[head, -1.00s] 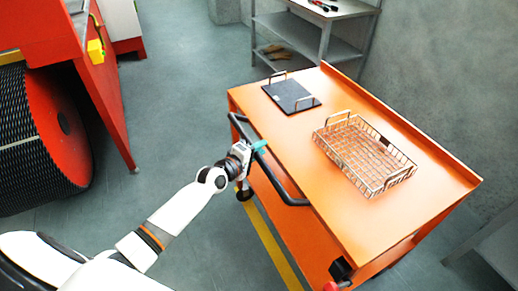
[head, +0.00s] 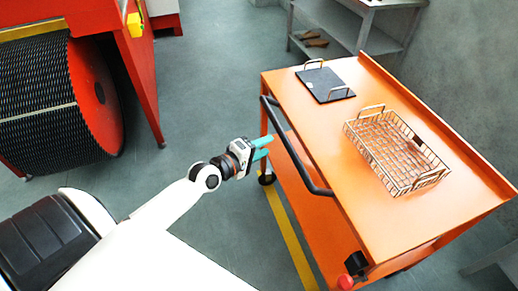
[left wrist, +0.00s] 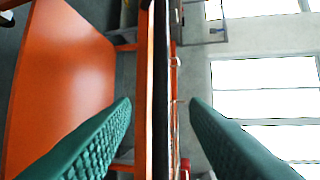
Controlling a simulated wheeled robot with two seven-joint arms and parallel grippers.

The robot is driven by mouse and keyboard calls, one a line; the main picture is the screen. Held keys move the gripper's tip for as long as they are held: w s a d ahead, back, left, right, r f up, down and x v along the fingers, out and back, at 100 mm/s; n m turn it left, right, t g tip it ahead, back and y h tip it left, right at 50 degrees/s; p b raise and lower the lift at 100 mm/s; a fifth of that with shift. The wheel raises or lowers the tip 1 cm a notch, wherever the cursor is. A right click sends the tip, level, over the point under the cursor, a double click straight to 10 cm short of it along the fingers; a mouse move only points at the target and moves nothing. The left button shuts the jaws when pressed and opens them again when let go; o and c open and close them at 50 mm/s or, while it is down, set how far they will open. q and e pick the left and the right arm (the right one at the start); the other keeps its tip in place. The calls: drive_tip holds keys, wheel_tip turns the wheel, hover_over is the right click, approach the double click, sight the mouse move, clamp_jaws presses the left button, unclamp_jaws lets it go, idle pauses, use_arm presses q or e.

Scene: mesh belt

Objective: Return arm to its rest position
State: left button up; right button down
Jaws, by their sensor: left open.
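My left gripper (head: 268,147) has teal fingers and is open and empty. In the head view it is in the air beside the near left edge of the orange cart (head: 330,122), close to the cart's black handle (head: 292,150). My left arm reaches in from the lower left, stretched out toward the cart. My right gripper does not show.
A wire basket (head: 398,150) and a dark tray with handles (head: 326,84) rest on the cart top. A grey shelf (head: 340,20) stands behind. A red machine with a black mesh roll (head: 50,100) is at left. The floor between is clear.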

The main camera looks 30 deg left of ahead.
use_arm(q)
drive_tip(key=shift+s+a+r, duration=0.15)
drive_tip(key=shift+s+a, duration=0.05)
drive_tip(key=shift+s, duration=0.5)
drive_tip(key=s+a+f+m+g+y, duration=0.15)
drive_tip(key=s+f, duration=0.35)
drive_tip(key=f, duration=0.6)
drive_tip(key=s+f+m+g+y, duration=0.1)
drive_tip(key=s+f+m+g, duration=0.25)
drive_tip(key=f, duration=0.75)
drive_tip(key=s+f+m+g+y, duration=0.15)
drive_tip(key=s+f, duration=0.35)
drive_tip(key=f, duration=0.6)
drive_tip(key=s+d+f+m+g, duration=0.2)
drive_tip(key=s+f, duration=0.3)
drive_tip(key=s, duration=0.4)
drive_tip(key=s+d+f+m+g, duration=0.3)
drive_tip(key=s+f+m, duration=0.2)
drive_tip(key=s, duration=0.4)
drive_tip(key=s+d+f+m+g, duration=0.3)
drive_tip(key=s+f, duration=0.2)
drive_tip(key=s, duration=0.5)
drive_tip(key=shift+f, duration=0.35)
drive_tip(key=shift+s, duration=0.1)
